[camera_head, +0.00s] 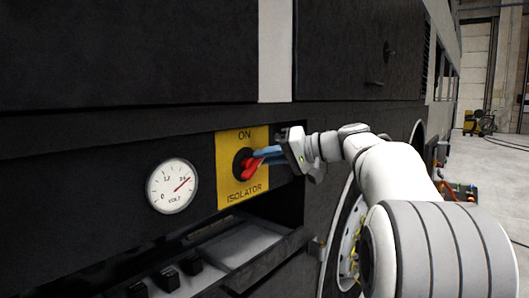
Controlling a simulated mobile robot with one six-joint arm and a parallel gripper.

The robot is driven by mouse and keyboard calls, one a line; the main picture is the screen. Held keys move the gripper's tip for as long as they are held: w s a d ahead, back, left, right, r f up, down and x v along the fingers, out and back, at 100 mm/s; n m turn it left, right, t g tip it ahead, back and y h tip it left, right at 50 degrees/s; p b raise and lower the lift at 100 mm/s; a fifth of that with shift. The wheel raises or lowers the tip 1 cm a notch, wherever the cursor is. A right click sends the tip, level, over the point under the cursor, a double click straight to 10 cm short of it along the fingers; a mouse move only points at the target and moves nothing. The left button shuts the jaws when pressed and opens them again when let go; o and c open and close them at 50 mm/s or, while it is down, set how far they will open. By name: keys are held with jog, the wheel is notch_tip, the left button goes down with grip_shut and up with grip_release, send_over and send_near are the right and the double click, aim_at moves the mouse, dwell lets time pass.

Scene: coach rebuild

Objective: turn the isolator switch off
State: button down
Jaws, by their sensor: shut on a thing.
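The isolator switch has a red handle (251,168) on a round black base, mounted on a yellow plate (229,190) marked ON at the top and ISOLATOR at the bottom. The handle sits tilted, its lower end toward the lower left. My gripper (262,156) reaches in from the right, with its blue fingers shut on the red handle. The fingers hide part of the handle and of the base.
A round volt gauge (171,186) is left of the plate, its needle pointing to the upper right. Below is an open bay with a tray edge (270,256) and black blocks. A wheel (349,235) is behind my arm. Open floor lies at the right.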

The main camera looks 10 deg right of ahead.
jog(key=shift+w+d+f+m+y+p, duration=0.15)
jog(key=shift+f+m+y, duration=0.35)
jog(key=shift+m, duration=0.5)
jog(key=shift+s+a+f+m+y+p, duration=0.15)
jog(key=shift+f+m+y, duration=0.3)
jog(key=shift+m, duration=0.55)
jog(key=shift+w+d+f+m+y+p, duration=0.15)
jog(key=shift+f+m+y, duration=0.35)
jog(key=shift+m, duration=0.5)
jog(key=c, duration=1.8)
grip_release()
jog(key=shift+r, duration=0.1)
jog(key=o, duration=0.3)
jog(key=shift+r, duration=0.15)
jog(key=shift+o, duration=0.2)
